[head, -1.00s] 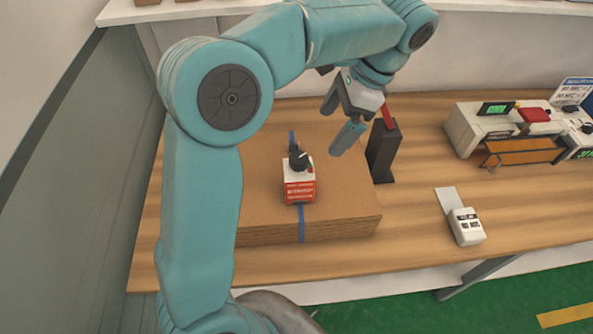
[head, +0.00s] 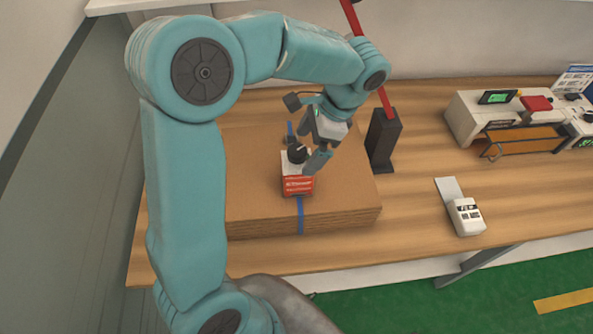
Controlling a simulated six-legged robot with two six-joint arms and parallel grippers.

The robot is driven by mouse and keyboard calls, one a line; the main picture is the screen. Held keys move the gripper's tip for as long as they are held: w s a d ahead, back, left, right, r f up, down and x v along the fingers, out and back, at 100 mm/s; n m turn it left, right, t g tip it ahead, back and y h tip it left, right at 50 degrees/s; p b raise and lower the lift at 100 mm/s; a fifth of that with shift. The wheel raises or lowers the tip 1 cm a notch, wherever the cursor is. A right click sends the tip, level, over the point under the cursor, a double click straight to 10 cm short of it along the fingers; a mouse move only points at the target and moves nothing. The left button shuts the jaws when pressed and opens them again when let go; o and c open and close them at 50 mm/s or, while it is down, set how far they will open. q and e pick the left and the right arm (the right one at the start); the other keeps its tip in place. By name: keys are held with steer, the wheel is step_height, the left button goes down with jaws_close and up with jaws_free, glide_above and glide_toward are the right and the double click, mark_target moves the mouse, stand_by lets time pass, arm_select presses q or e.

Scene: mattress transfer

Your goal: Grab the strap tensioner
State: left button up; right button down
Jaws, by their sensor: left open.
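The strap tensioner (head: 297,185), a red and white block with a black knob on top, sits on a stack of flat brown cardboard (head: 255,205). A blue strap (head: 301,216) runs over the stack and passes under the tensioner. My left gripper (head: 311,148) is open and empty, pointing down at the tensioner's upper right side. One grey finger is close to the tensioner's right edge and overlaps it in the picture; whether it touches cannot be told. The gripper hides part of the tensioner's top. My right gripper is not in view.
A dark upright block (head: 383,140) with a long red lever (head: 371,60) stands just right of the gripper. A white handheld device (head: 466,216) lies farther right on the wooden table (head: 420,240). A bench machine (head: 490,117) is at the back right. The table between them is clear.

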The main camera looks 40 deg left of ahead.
mark_target(297, 159)
arm_select(q)
steer(key=x, duration=0.2)
steer(key=p+x, duration=0.1)
steer(key=x, duration=0.2)
steer(key=shift+s+a+f, duration=0.15)
steer(key=shift+s+a, duration=0.1)
steer(key=shift+s, duration=0.1)
steer(key=shift+w+d, duration=0.1)
steer(key=shift+w, duration=0.05)
jaws_close()
